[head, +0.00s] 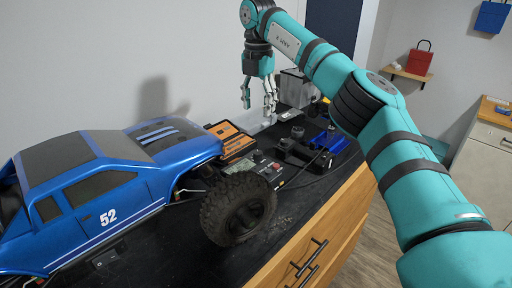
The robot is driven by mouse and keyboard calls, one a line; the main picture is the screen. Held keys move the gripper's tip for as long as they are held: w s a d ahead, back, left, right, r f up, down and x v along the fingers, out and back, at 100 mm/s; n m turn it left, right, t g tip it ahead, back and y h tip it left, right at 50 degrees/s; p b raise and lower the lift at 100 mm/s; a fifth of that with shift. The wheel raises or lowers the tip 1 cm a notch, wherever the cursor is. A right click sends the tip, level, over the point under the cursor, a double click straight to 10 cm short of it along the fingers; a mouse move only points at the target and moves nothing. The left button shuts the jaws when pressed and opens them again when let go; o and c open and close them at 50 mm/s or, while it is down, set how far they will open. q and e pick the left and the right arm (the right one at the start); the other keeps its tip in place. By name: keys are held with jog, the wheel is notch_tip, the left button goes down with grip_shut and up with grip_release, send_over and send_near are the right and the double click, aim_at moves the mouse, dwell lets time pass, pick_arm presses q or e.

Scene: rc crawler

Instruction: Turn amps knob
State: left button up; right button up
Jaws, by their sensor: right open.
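My right gripper (260,98) hangs fingers-down over the back of the black bench, near the wall. Its fingers are apart and nothing shows between them. A low electronic device (265,170) with small controls sits on the bench behind the truck's front wheel, below and in front of the gripper. Its face is too small to read, and I cannot make out which control is the amps knob. My left gripper is not in view.
A large blue truck (110,190) numbered 52 fills the bench's left side. An orange-and-black box (230,142) stands by its nose. A blue-and-black tool (330,140) and a grey bin (295,90) are to the right. Wooden drawers (310,240) front the bench.

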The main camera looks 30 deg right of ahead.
aim_at(258, 152)
notch_tip(258, 152, down, 14)
jog(key=p, duration=0.4)
jog(key=shift+f, duration=0.15)
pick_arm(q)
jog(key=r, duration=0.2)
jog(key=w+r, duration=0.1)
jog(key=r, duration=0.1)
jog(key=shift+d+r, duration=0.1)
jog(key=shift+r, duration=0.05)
pick_arm(e)
jog(key=shift+f, duration=0.35)
jog(key=shift+c, duration=0.4)
grip_shut()
